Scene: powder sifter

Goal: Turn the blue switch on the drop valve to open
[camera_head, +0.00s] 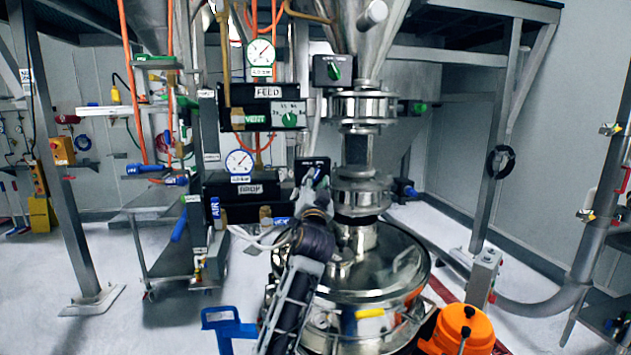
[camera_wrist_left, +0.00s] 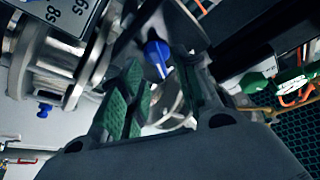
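The blue switch (camera_wrist_left: 157,55) shows in the left wrist view as a small blue knob with a pale marking, on a dark face. My left gripper (camera_wrist_left: 165,75) is open, with a green-padded finger on each side of the switch in the picture. I cannot tell whether either finger touches it. In the head view my left gripper (camera_head: 314,190) is raised in front of the drop valve's black box (camera_head: 308,163), beside the steel column, and hides much of it. The switch's exact setting is unclear. My right gripper is not in view.
A DROP panel (camera_head: 250,190) and gauge stand left of the valve, with the FEED panel (camera_head: 267,92) above. A steel vessel (camera_head: 375,270) stands below the column. An orange device (camera_head: 462,330) is at lower right. Open floor lies at left.

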